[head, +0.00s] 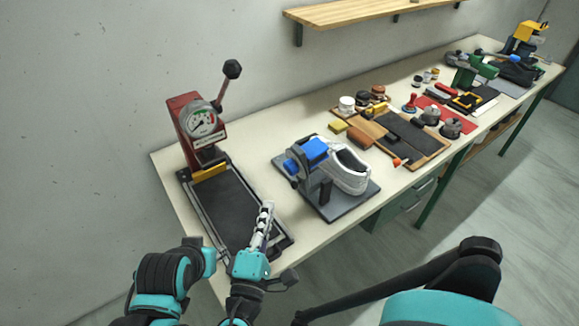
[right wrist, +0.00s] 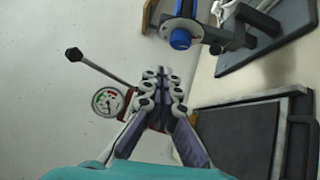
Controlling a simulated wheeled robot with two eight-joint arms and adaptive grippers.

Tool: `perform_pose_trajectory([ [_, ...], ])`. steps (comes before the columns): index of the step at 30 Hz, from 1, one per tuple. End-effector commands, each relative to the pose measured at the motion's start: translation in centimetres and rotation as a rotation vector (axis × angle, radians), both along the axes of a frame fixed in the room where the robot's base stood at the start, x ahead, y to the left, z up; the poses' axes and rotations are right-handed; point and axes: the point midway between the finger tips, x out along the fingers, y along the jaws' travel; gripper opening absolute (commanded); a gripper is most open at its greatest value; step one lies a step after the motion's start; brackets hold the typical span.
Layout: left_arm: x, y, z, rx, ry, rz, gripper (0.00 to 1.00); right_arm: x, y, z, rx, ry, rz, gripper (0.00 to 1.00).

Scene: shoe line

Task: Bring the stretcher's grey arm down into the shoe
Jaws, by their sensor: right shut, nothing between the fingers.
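The shoe stretcher stands on a dark base plate (head: 345,208) in the middle of the table. It has a grey body (head: 303,172), a blue block (head: 315,148) on top and a blue knob (head: 291,166) on its left; the knob also shows in the right wrist view (right wrist: 180,39). A white shoe (head: 347,172) sits at its right side with its opening up. I cannot tell the grey arm apart from the body. My right gripper (head: 267,206) is shut and empty, left of the stretcher and apart from it, over the press's dark bed. My left gripper's fingers are not visible.
A red press with a gauge (head: 202,122) and a black-knobbed lever (head: 231,70) stands at the left; its dark bed (head: 228,200) lies in front of it. A tool board (head: 425,140) with several items lies right of the shoe. A wooden shelf (head: 350,12) hangs behind.

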Motion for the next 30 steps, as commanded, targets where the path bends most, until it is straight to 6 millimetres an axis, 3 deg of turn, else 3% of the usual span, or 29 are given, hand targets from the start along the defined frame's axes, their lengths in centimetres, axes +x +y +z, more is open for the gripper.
perform_pose_trajectory([
  [5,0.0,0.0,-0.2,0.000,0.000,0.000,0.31,1.4,-0.3,0.1,0.001,0.000,-0.004,0.00],
  [18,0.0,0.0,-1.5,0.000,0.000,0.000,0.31,10.1,-2.1,1.1,0.001,0.001,-0.005,0.00],
  [24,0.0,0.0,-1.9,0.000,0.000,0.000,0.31,11.4,-4.5,1.7,0.001,0.002,-0.003,0.00],
  [30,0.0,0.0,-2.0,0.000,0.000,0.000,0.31,11.9,-5.2,1.9,0.000,0.001,0.000,0.00],
])
